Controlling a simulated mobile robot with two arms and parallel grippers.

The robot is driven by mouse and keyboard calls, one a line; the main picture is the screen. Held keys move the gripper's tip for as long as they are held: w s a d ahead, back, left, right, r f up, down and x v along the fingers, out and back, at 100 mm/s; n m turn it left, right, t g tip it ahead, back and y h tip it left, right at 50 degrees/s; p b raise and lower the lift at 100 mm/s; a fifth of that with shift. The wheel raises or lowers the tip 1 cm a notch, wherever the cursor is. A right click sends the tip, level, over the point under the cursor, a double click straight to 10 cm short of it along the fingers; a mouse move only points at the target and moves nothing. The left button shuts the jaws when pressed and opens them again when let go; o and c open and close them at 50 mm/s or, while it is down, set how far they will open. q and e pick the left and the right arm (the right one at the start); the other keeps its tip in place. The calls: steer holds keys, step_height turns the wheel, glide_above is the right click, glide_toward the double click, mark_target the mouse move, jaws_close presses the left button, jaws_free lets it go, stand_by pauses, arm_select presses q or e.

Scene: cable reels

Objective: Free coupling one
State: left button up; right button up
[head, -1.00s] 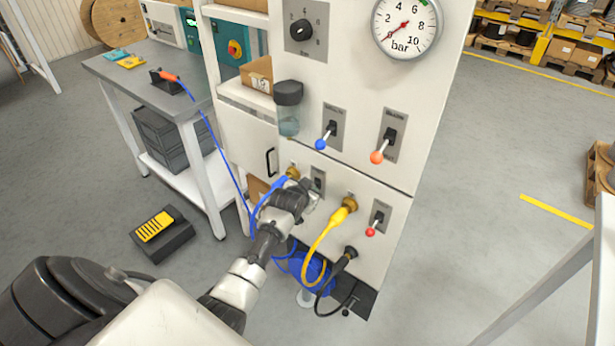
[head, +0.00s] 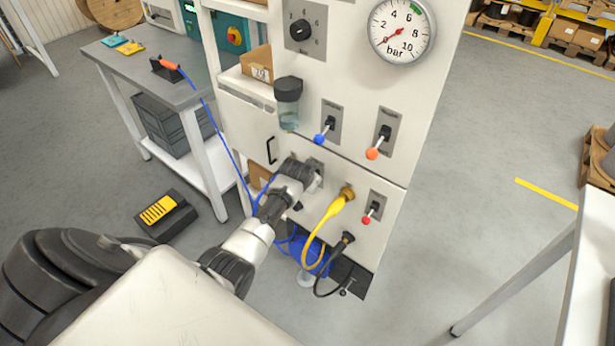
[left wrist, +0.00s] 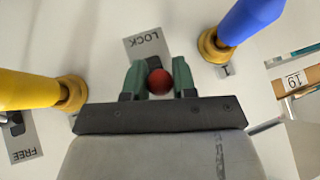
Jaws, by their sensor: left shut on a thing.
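My left gripper (head: 312,178) is at the lower panel, between the blue and yellow hose couplings. In the left wrist view its green fingers are shut on the red ball knob (left wrist: 159,82) of a lever. The lever's plate (left wrist: 144,45) reads LOCK at its visible end; the rest is hidden by the gripper. Coupling one (left wrist: 212,45), a brass fitting with a blue hose (left wrist: 250,18) in it, sits beside the plate, with a label "1". In the head view my gripper hides this coupling. My right gripper is not in view.
A yellow hose (head: 322,222) sits in a brass coupling right of my gripper, with another red-knobbed lever (head: 367,219) beyond. A black hose (head: 330,272) hangs below. A pressure gauge (head: 402,30) is above. A workbench (head: 165,85) stands left.

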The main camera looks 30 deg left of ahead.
arm_select(q)
steer(key=o, duration=0.9)
steer(key=shift+r, duration=0.1)
steer(key=v, duration=1)
steer(key=shift+s+r, duration=0.25)
